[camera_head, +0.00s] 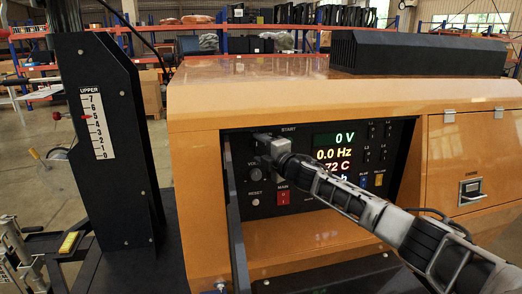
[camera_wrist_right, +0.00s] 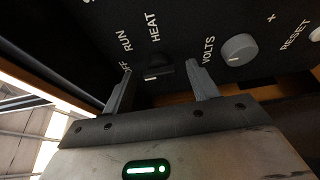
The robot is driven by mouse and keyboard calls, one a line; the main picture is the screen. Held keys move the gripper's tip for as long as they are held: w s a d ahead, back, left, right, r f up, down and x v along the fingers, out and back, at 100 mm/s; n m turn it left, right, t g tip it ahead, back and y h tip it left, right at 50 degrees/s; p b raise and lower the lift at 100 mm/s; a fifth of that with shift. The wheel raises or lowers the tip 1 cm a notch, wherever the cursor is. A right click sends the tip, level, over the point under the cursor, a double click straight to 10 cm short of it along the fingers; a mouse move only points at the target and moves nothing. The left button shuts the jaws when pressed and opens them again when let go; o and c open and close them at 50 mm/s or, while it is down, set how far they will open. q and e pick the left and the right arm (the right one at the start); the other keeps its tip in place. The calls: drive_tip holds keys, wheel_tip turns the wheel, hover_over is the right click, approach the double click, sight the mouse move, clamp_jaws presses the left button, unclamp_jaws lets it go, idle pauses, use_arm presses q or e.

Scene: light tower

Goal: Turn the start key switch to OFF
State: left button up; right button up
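The dark start key switch (camera_wrist_right: 160,68) sits on the black control panel (camera_wrist_right: 85,50) in the right wrist view, below the RUN and HEAT labels. An OFF label at the left is partly hidden by a finger. My right gripper (camera_wrist_right: 162,86) is open, one finger to each side of the switch; I see no clear contact. In the head view my right gripper (camera_head: 264,146) is at the panel's upper left, below START, and hides the switch. My left gripper is not in view.
A volts knob (camera_wrist_right: 239,49) stands close to the right finger. A red main switch (camera_head: 283,198) and a lit display (camera_head: 333,153) reading 0 V, 0.0 Hz and 72 C are on the recessed panel. The orange housing (camera_head: 200,145) frames it.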

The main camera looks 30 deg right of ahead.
use_arm(q)
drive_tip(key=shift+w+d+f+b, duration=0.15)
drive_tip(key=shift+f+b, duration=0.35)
drive_tip(key=shift+b, duration=0.6)
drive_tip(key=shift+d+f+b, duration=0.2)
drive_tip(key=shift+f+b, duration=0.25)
drive_tip(key=shift+b, duration=0.65)
use_arm(e)
drive_tip(key=s+d, duration=0.2)
drive_tip(key=s, duration=1.3)
drive_tip(key=shift+s, duration=0.4)
drive_tip(key=shift+d, duration=0.1)
